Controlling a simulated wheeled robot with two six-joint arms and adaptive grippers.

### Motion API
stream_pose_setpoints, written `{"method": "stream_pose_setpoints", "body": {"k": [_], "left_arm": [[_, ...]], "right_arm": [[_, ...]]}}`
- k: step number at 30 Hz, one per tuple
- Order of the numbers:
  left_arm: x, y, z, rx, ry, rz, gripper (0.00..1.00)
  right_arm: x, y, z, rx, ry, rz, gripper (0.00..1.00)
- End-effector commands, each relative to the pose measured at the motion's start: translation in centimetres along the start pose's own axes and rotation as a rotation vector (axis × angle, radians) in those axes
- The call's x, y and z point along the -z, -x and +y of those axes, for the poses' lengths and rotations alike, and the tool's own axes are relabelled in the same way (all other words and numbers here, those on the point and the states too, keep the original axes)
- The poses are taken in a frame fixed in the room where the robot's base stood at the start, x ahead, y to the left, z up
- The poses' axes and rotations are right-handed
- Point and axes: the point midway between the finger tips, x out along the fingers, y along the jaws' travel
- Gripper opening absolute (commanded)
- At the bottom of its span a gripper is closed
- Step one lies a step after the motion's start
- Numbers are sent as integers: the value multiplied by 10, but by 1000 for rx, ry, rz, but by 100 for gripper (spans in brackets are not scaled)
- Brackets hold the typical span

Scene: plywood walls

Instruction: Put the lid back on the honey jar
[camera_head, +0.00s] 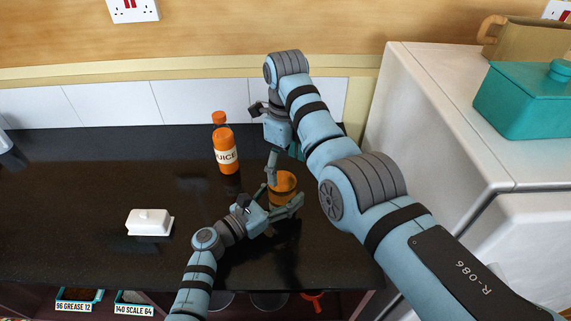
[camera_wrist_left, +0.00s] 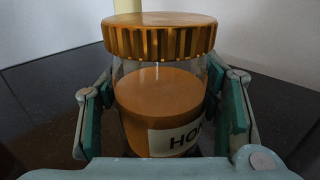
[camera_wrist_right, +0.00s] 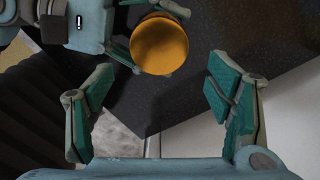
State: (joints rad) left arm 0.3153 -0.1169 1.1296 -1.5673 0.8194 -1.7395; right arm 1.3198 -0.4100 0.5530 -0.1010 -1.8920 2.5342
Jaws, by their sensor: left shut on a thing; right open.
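The honey jar (camera_wrist_left: 165,105) is clear glass with amber honey and a white label, standing upright. Its ribbed orange-gold lid (camera_wrist_left: 160,37) sits level on the jar's mouth; whether it is fastened I cannot tell. In the head view the lid (camera_head: 283,180) is partly covered by my grippers. My left gripper (camera_head: 282,205) is shut around the jar's body, with a finger on each side below the lid. My right gripper (camera_wrist_right: 155,85) is open and empty, close to the jar. In the right wrist view the lid (camera_wrist_right: 159,46) shows beyond the fingertips, not between them.
An orange juice bottle (camera_head: 225,147) stands behind and left of the jar. A white butter dish (camera_head: 149,222) is at the left on the black counter (camera_head: 90,190). A white fridge (camera_head: 430,110) rises at the right, with a teal box (camera_head: 525,100) on top.

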Motion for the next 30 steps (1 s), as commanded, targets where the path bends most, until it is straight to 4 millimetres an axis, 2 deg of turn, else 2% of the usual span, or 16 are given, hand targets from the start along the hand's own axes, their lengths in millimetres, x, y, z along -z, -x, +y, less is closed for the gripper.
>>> {"method": "stream_pose_setpoints", "body": {"k": [2,5,8,15,24,25,30], "left_arm": [[2,0,0,0,0,4,0],[2,0,0,0,0,4,0],[2,0,0,0,0,4,0],[2,0,0,0,0,4,0],[2,0,0,0,0,4,0],[2,0,0,0,0,4,0],[2,0,0,0,0,3,0]], "right_arm": [[-1,5,-2,10,0,-7,73],[-4,26,-7,38,3,-17,73],[-6,36,-8,45,362,-6,73],[-7,44,-7,38,1549,25,73],[-7,41,-2,-1,3061,34,73],[-7,40,-2,5,-3070,-30,73],[-7,33,1,11,-2240,1,73]]}}
